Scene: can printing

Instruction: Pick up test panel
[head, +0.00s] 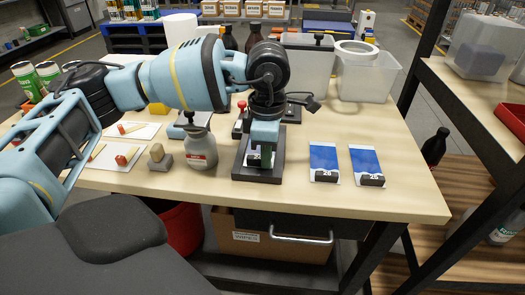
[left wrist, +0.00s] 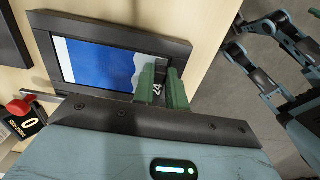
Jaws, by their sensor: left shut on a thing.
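A blue and white test panel marked 24 (left wrist: 95,62) lies in a dark, rectangular frame (left wrist: 110,25) in the left wrist view. My left gripper (left wrist: 160,85) has its green fingers shut on the panel's numbered end. In the head view the left gripper (head: 260,155) points down over the dark frame (head: 238,172) near the table's front edge and hides most of the panel. Two more blue and white panels, 26 (head: 324,158) and 25 (head: 367,162), lie flat to the right. My right gripper is not in view.
A grey bottle (head: 199,150) stands just left of the frame, beside a small block on a stand (head: 160,157). White cards (head: 110,158) lie farther left. Clear bins (head: 365,75) stand at the back right.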

